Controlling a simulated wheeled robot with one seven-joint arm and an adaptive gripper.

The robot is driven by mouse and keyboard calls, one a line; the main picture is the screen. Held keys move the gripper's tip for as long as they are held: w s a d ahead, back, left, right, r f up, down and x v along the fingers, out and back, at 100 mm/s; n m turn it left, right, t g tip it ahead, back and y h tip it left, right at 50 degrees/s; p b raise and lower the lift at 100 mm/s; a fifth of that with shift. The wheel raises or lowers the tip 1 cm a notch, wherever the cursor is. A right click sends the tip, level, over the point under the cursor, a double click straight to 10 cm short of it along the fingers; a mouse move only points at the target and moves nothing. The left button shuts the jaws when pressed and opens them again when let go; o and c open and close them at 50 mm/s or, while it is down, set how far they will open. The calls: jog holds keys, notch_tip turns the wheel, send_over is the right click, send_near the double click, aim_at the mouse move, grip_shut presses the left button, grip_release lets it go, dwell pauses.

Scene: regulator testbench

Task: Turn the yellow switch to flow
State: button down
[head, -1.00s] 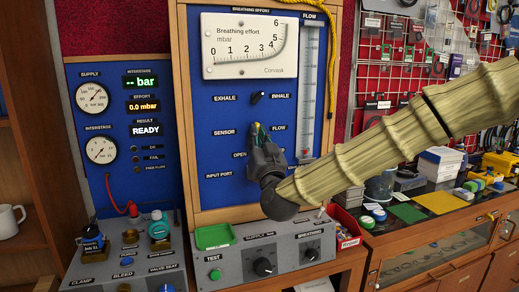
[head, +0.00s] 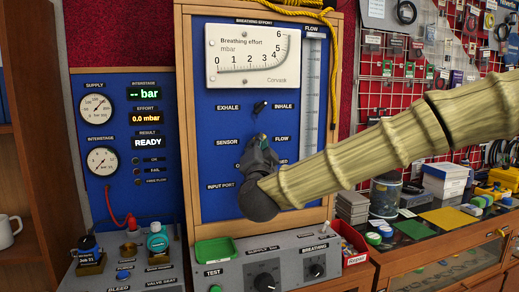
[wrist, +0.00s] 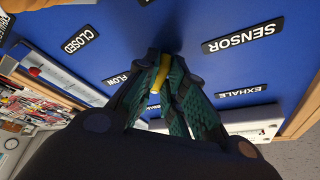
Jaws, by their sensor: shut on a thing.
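The yellow switch (wrist: 162,73) shows in the wrist view between my fingertips, on the blue panel (wrist: 205,75). My gripper (head: 263,146) is shut on it. In the head view my fingers hide the switch. It sits between the SENSOR label (head: 227,141) on the left and the FLOW label (head: 281,139) on the right. The wrist view shows the SENSOR label (wrist: 243,36) and FLOW label (wrist: 117,78) too, turned over. I cannot tell which label the switch points to.
A black knob (head: 260,107) stands just above, between the EXHALE and INHALE labels. A grey console (head: 225,270) with knobs and a green tray (head: 216,250) lies below my gripper. A red bin (head: 352,243) stands to the right, under my arm.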

jog(key=shift+d+r, duration=0.1)
dwell(0.3)
jog(key=c, duration=1.5)
grip_release()
jog(key=v, duration=1.2)
